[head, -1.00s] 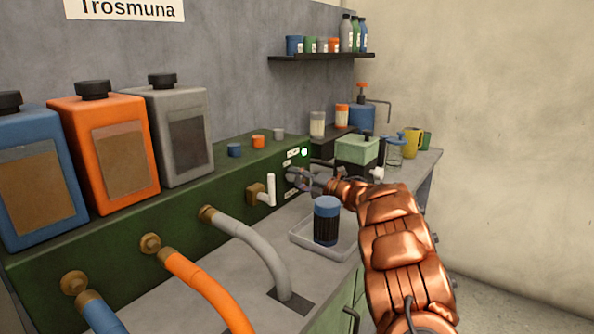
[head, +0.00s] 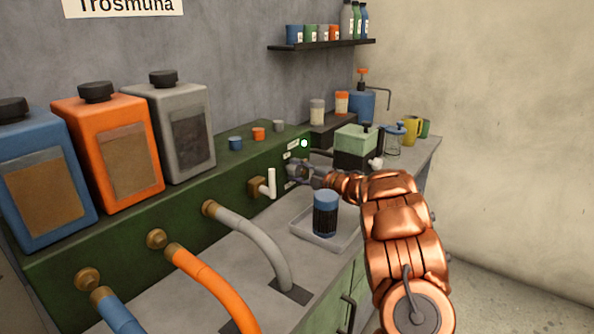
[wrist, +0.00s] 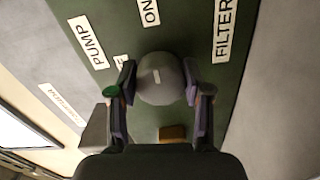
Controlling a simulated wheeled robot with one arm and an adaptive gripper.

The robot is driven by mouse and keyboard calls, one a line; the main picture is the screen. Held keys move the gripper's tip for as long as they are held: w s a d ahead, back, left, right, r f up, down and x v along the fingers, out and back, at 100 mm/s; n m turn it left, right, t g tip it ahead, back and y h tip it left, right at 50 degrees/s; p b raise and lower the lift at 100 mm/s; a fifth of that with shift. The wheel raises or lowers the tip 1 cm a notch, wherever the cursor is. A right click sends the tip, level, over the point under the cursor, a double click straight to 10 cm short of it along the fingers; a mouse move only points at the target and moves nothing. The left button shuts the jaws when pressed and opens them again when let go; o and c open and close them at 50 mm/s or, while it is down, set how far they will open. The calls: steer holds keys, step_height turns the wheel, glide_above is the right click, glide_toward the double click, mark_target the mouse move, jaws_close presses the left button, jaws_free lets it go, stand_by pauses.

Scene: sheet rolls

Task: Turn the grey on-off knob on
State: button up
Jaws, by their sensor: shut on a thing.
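The grey knob (wrist: 162,80) is round, with a short white mark on its face. It sits on the green panel (wrist: 185,30). In the wrist view the mark points roughly up toward the ON label (wrist: 149,12). A second label (wrist: 121,62) at the upper left of the knob is partly hidden by a finger and shows an F. My gripper (wrist: 160,90) is shut on the knob, one finger on each side. In the head view my gripper (head: 306,173) is at the panel's right end and hides most of the knob. A green light (head: 304,143) glows above it.
A white-handled valve (head: 270,184) stands left of my gripper. Grey and orange hoses (head: 250,237) run to the counter. PUMP (wrist: 86,42) and FILTER (wrist: 222,30) labels flank the knob.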

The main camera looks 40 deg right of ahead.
steer(key=o, duration=1.2)
steer(key=v, duration=1.2)
